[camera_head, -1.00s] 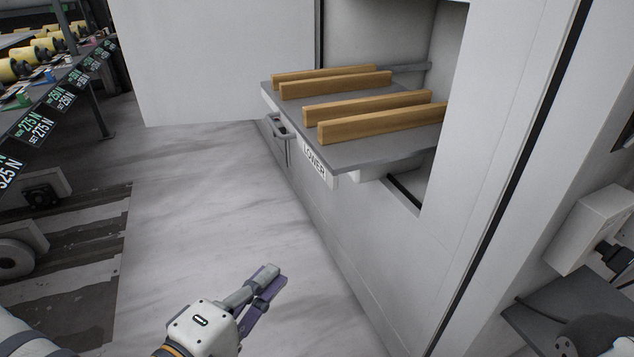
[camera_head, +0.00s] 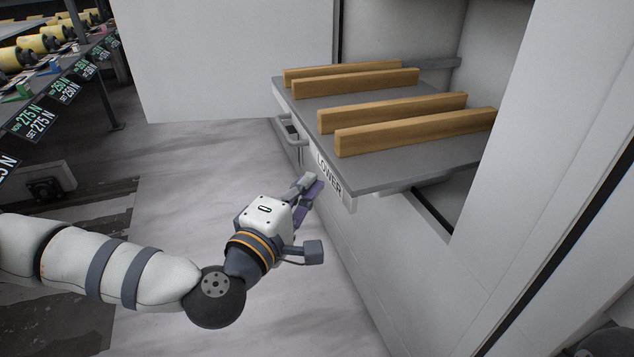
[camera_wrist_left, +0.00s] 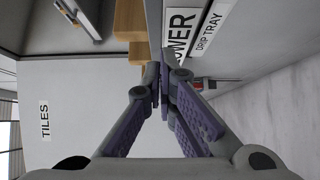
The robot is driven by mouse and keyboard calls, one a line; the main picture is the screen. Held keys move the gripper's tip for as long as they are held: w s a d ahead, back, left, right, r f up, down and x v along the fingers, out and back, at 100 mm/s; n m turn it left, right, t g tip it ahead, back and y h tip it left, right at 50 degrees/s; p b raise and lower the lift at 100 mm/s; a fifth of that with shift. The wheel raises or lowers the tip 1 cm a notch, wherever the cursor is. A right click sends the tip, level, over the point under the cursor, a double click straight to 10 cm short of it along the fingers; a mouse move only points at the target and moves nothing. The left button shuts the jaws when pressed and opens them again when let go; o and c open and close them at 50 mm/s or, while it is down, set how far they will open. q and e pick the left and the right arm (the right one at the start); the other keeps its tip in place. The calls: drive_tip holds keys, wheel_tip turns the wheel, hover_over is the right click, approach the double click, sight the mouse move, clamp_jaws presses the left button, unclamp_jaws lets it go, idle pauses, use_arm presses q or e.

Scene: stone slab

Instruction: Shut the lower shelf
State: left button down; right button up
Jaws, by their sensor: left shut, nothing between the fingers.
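The lower shelf (camera_head: 385,177) is a grey pull-out tray that sticks out of a white cabinet, with a "LOWER" label (camera_head: 329,177) on its front edge. Several wooden bars (camera_head: 400,109) lie on it. My left gripper (camera_head: 312,182) is shut and empty, its fingertips right at the shelf front beside the label; I cannot tell whether they touch. In the left wrist view the shut fingers (camera_wrist_left: 162,88) point at the shelf's front edge, next to the label (camera_wrist_left: 181,35). My right gripper is not in view.
A grey handle (camera_head: 289,131) sits on the cabinet front below the shelf's far end. A white panel (camera_head: 220,60) stands behind. A rack of yellow rolls (camera_head: 35,55) is at the far left. The floor (camera_head: 190,170) before the cabinet is clear.

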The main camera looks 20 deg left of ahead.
use_arm(q)
drive_tip(key=shift+w+d, duration=0.6)
drive_tip(key=shift+d, duration=0.25)
